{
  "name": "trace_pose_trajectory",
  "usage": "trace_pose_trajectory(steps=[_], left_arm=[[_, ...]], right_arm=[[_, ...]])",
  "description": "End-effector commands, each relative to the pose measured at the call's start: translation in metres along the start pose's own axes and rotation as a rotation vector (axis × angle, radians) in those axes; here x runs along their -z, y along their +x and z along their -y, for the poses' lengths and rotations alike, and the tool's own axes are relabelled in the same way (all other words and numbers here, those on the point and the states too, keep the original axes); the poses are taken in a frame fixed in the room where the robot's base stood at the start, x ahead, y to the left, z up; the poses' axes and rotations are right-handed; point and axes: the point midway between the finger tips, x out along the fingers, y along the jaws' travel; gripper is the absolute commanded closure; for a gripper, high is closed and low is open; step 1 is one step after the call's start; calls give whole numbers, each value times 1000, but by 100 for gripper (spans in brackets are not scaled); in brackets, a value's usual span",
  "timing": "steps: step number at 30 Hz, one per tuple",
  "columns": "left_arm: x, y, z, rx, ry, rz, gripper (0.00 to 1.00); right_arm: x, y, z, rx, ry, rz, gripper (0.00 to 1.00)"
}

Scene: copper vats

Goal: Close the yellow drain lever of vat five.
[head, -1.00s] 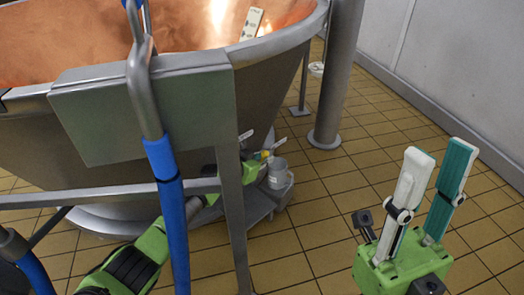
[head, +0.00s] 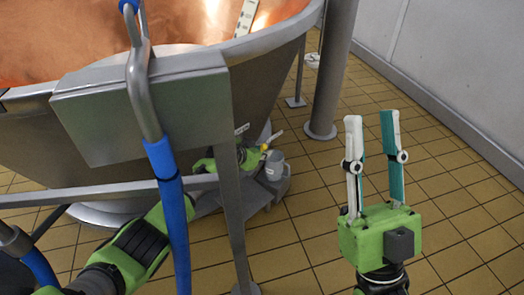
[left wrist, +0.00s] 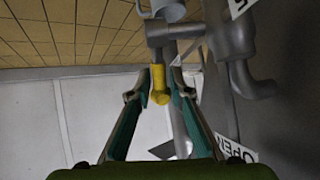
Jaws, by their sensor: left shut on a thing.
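The yellow drain lever (left wrist: 158,84) shows in the left wrist view between my left fingers, below a grey pipe fitting. My left gripper (left wrist: 161,94) is shut on it. In the head view a small yellow spot of the lever (head: 264,147) shows at the vat's lower right side, beside my left gripper (head: 256,155), which is partly behind a steel leg. The copper-lined vat (head: 250,65) fills the upper left. My right gripper (head: 371,116) is open and empty, fingers up, over the floor to the right.
A sign reading OPEN (left wrist: 226,148) is on the vat side in the left wrist view. A steel frame with a blue-gripped rail (head: 172,215) crosses in front of my left arm. A grey cup-like part (head: 274,167) is near the lever. A column (head: 330,75) stands behind; tiled floor is clear at right.

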Motion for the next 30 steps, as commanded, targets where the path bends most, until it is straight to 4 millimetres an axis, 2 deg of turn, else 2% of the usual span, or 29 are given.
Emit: trace_pose_trajectory(steps=[2,3,4,19,30], left_arm=[[1,0,1,2,0,-3,100],[1,0,1,2,0,-3,76],[1,0,1,1,0,-3,72],[1,-6,0,-1,2,-3,72],[0,-45,1,1,1,-4,72]], right_arm=[[0,0,0,0,0,0,72],[0,0,0,0,0,-1,72],[0,0,0,0,0,-1,72],[0,0,0,0,0,-1,72],[0,0,0,0,0,-1,72]])
